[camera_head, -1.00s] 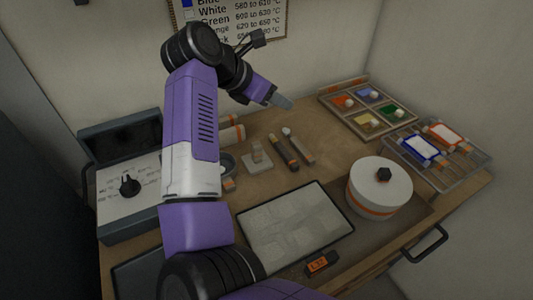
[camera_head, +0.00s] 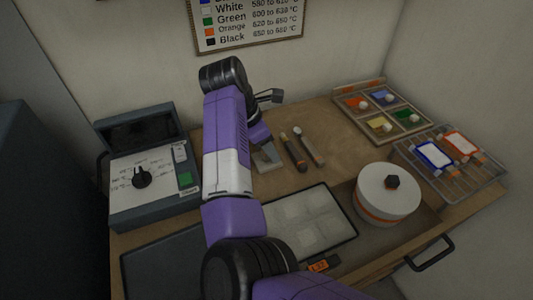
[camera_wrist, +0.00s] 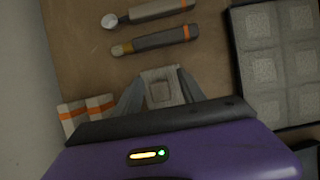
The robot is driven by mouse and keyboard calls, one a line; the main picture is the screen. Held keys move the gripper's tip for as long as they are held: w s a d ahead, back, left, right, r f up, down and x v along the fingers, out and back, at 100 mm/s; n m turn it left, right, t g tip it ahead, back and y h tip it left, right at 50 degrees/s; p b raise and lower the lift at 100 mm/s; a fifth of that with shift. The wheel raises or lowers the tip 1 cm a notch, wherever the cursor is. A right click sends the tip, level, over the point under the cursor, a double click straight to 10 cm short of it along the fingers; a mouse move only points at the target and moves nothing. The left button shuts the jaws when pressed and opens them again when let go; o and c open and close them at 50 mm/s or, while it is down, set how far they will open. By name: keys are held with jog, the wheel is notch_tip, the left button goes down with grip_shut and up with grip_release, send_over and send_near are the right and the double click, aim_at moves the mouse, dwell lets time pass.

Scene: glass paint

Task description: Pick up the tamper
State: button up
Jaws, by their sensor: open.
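The tamper looks to be the pale piece with a flat square base and an upright block on it. In the head view the tamper (camera_head: 267,160) stands on the wooden bench, partly covered by my arm. In the wrist view the tamper (camera_wrist: 160,90) shows from above between my fingers. My gripper (camera_wrist: 160,84) is open, one finger on each side of the tamper's block. I cannot tell whether the fingers touch it. In the head view my gripper (camera_head: 266,148) is directly over the tamper and mostly hidden by my arm.
A dark tool (camera_head: 294,153) and a paler round-ended tool (camera_head: 308,147) lie just right of the tamper. Orange-banded white containers (camera_wrist: 73,117) show beside my gripper. A tray of pale squares (camera_head: 343,222) lies in front; a kiln-like box (camera_head: 125,208) stands left.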

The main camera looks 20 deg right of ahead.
jog(key=shift+d+f, duration=0.25)
jog(key=shift+f, duration=0.4)
grip_shut()
jog(key=shift+r, duration=0.1)
notch_tip(320, 180, up, 20)
jog(key=b, duration=0.2)
jog(key=c, duration=0.6)
grip_release()
grip_shut()
jog(key=shift+b, duration=0.3)
